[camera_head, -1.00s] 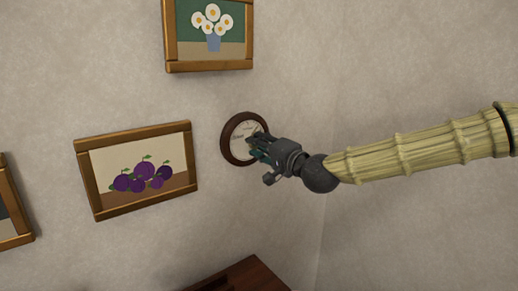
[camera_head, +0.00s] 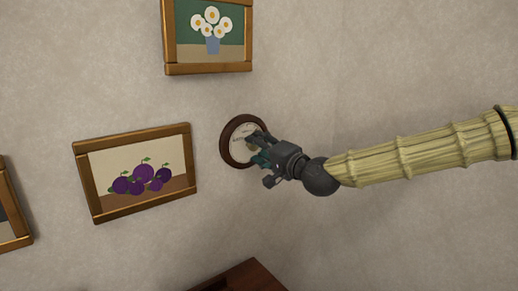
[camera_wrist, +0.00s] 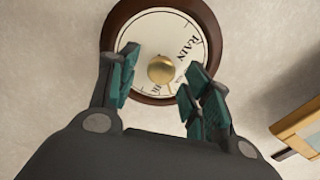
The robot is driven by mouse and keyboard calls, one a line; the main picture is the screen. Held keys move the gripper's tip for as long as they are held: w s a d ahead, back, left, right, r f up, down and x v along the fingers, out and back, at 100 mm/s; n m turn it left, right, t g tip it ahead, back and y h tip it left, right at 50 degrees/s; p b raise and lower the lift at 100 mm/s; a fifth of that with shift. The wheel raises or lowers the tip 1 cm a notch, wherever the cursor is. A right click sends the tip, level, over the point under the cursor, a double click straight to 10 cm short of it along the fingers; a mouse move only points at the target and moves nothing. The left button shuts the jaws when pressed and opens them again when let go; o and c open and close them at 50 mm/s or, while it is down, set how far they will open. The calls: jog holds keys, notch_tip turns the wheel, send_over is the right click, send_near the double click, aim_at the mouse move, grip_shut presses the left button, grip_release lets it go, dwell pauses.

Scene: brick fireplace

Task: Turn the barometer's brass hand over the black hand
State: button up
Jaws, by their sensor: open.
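The barometer (camera_head: 230,155) hangs on the wall, a round dark wooden rim around a pale dial; it also shows in the wrist view (camera_wrist: 118,22). On its dial a round brass knob (camera_wrist: 161,69) sits at the centre, and a thin brass-coloured piece, perhaps the brass hand, shows just below it. "RAIN" is readable on the dial. I cannot make out the black hand. My gripper (camera_head: 258,148) is in front of the dial. In the wrist view its teal-padded fingers (camera_wrist: 158,78) are open, one on each side of the knob, with visible gaps; contact with the dial cannot be told.
A framed plum picture (camera_head: 140,172) hangs left of the barometer and a framed flower picture (camera_head: 208,36) above it. Another frame (camera_head: 12,215) is at the far left. Dark wooden furniture (camera_head: 245,278) stands below. The wall to the right is bare.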

jog(key=v, duration=1.2)
jog(key=shift+w, duration=0.1)
